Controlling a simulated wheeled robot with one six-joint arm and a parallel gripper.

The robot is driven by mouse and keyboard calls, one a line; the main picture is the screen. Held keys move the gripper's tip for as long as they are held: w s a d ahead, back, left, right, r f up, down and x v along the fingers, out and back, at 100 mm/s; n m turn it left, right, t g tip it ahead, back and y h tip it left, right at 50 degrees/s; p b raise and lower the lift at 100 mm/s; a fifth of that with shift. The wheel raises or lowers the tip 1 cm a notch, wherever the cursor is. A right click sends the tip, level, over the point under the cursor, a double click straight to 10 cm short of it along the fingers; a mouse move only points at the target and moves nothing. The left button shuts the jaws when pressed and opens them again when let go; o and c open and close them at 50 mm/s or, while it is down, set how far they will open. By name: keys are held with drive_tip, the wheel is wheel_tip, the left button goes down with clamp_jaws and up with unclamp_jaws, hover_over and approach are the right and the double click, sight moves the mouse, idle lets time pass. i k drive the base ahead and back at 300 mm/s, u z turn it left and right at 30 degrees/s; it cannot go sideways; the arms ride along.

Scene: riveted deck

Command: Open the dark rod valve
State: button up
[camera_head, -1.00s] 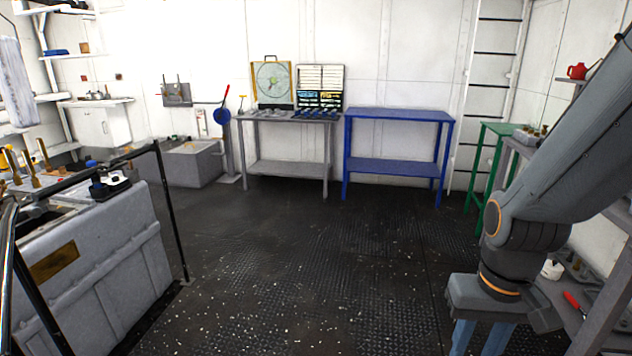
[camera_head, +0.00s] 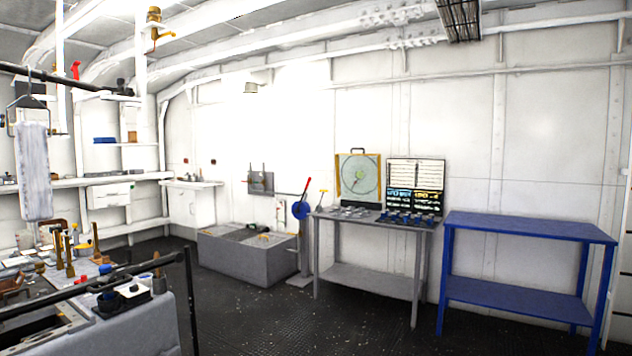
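I cannot tell for sure which thing is the dark rod valve. A dark rod or pipe (camera_head: 50,79) runs across the upper left, with a small red handle-like part (camera_head: 75,70) standing up near it. A brass fitting (camera_head: 154,30) is high on a white post. A blue round part (camera_head: 301,210) with a red lever (camera_head: 306,188) stands on a grey post between the grey trough and the grey table. Whether any of these is open or shut is too small to tell. My gripper is not in view.
A grey workbench with tools (camera_head: 150,325) and a black rail (camera_head: 90,285) fill the lower left. A grey trough (camera_head: 245,262), a grey table (camera_head: 372,283) and a blue table (camera_head: 530,228) line the far wall. The dark floor (camera_head: 260,325) between is clear.

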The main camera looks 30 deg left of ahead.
sight(172, 34)
drive_tip(key=i, duration=3.35)
drive_tip(key=u, duration=2.9)
drive_tip(key=i, duration=2.5)
drive_tip(key=u, duration=0.55)
